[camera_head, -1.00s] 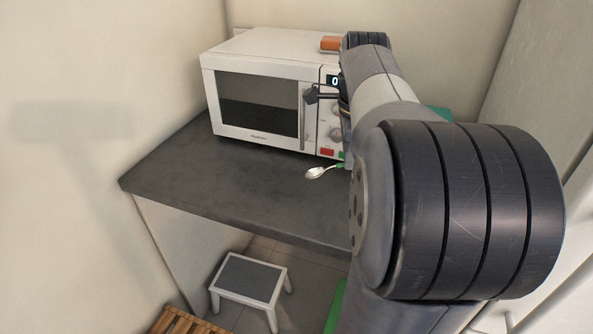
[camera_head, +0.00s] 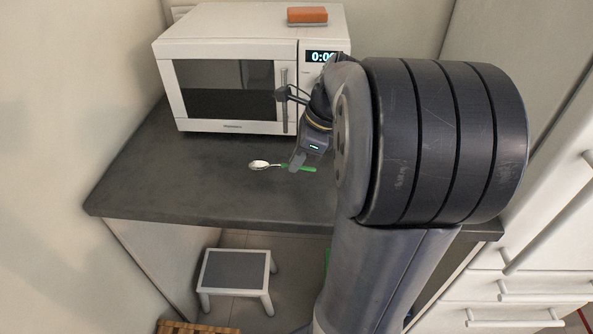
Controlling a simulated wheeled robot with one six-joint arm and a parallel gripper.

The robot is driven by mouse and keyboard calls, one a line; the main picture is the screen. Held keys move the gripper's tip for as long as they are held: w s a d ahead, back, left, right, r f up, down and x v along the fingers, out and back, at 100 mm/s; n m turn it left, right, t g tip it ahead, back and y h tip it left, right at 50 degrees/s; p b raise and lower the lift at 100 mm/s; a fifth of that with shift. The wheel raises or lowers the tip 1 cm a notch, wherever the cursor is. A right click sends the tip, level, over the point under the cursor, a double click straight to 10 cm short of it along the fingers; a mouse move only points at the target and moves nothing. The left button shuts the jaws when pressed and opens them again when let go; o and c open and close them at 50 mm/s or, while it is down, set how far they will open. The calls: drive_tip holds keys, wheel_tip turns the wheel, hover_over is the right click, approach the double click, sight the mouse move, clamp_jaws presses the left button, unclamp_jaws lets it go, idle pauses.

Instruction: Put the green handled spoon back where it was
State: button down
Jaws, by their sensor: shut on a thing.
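The spoon (camera_head: 259,165) has a shiny metal bowl and a green handle (camera_head: 300,169). It lies roughly level, bowl to the left, in front of the microwave's door. My gripper (camera_head: 296,164) points down and is shut on the spoon at its green handle. The fingertips are small and partly merge with the handle. I cannot tell whether the spoon touches the dark counter (camera_head: 190,190) or hangs just above it.
The white microwave (camera_head: 227,30) stands behind the spoon, with an orange block (camera_head: 307,15) on top. A white step stool (camera_head: 236,270) stands below the counter. White drawers (camera_head: 530,286) are at the right. The counter's left front is clear.

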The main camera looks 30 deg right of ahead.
drive_tip(key=shift+f, duration=1.7)
drive_tip(key=shift+f, duration=0.15)
drive_tip(key=c, duration=1.5)
unclamp_jaws()
drive_tip(key=shift+c, duration=0.2)
drive_tip(key=p+v, duration=0.1)
drive_tip(key=v, duration=1.1)
drive_tip(key=shift+w, duration=0.1)
